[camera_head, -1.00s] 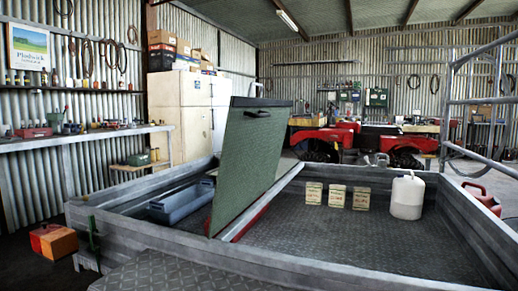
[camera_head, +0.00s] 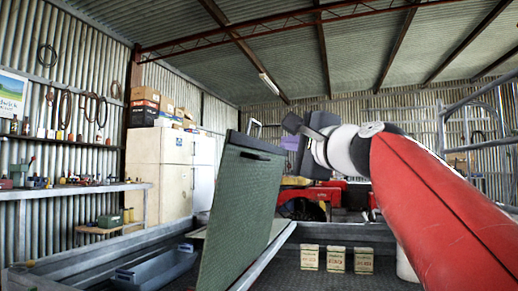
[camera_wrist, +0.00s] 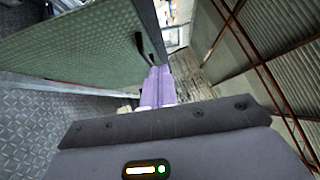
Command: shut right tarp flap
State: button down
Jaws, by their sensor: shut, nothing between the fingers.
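The green tarp flap (camera_head: 240,205) stands raised and tilted over the grey metal tray. A dark handle (camera_head: 254,155) is near its top edge. The flap also fills the upper left of the wrist view (camera_wrist: 75,45), with the dark handle (camera_wrist: 143,45) near its edge. My gripper (camera_head: 291,143) is to the right of the flap's top in the head view, on the end of my red and white arm. In the wrist view its lavender fingers (camera_wrist: 158,85) are together and empty, just below the handle. I cannot tell whether they touch the flap.
The tray's metal wall (camera_head: 75,264) runs along the left, with a blue-grey bin (camera_head: 155,270) inside. Several small cartons (camera_head: 335,260) stand right of the flap. A white canister (camera_head: 405,266) is partly hidden by my arm. A metal rack (camera_head: 480,130) stands at right.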

jog(key=p, duration=0.4)
send_near(244, 137)
jog(key=w+d, duration=0.1)
jog(key=w, duration=0.2)
jog(key=w+a, duration=0.1)
jog(key=a+r+p, duration=0.1)
jog(key=shift+w+a, duration=0.25)
jog(key=shift+w, duration=0.15)
jog(key=shift+w+a+f+p, duration=0.15)
jog(key=shift+a+p, duration=0.15)
jog(key=shift+a, duration=0.05)
